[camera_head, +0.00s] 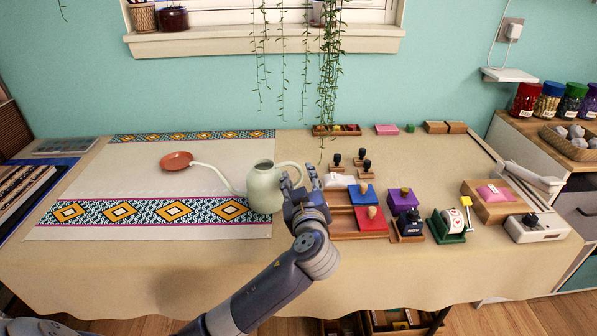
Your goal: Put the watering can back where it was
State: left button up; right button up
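The pale green watering can (263,188) stands upright on the table, at the right end of the patterned cloth. Its long spout reaches left to a red-brown rose (177,160), and its handle loops to the right. My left gripper (299,178) is at the handle side of the can, with its two fingers spread apart. The end of the handle passes behind or between the fingers; I cannot tell whether they touch it. My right gripper is out of view.
Stamps and coloured blocks (368,193) crowd the table just right of my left gripper. A white device (537,227) stands at the right. Trailing plants (328,80) hang from the windowsill (260,42). The patterned cloth (120,188) is largely clear left of the can.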

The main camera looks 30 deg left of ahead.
pick_arm(q)
jog(key=v, duration=0.6)
jog(key=shift+s, duration=0.25)
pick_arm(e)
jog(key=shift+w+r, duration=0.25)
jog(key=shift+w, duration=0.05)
pick_arm(q)
jog(key=shift+d, duration=0.15)
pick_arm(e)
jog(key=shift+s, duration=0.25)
